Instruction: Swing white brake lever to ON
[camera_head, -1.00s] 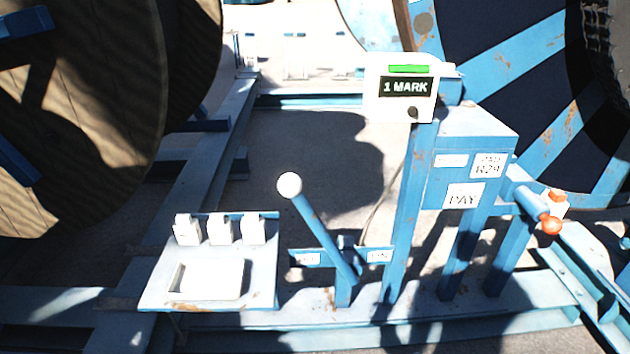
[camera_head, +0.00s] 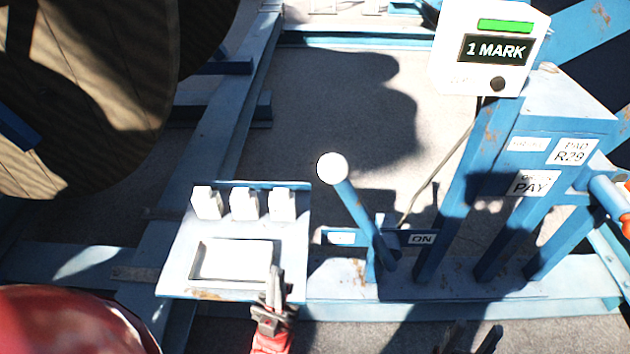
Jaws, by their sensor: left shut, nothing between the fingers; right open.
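The brake lever has a white ball knob (camera_head: 332,167) on a blue shaft (camera_head: 358,215). It leans up and to the left from its pivot on the blue frame. A plate with the ON label (camera_head: 422,239) is right of the shaft's base. Another label plate (camera_head: 341,238), too small to read, is on the left. My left gripper (camera_head: 274,278) is shut and empty over the front right edge of the white panel, below and left of the lever, not touching it. My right gripper (camera_head: 472,338) is dark and open at the bottom edge, partly cut off.
The white panel (camera_head: 180,276) carries three white blocks (camera_head: 244,204) and a shallow tray. A blue post with a white display box reading 1 MARK (camera_head: 490,48) stands right of the lever. A large wooden reel (camera_head: 85,95) fills the upper left. Ground behind the lever is clear.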

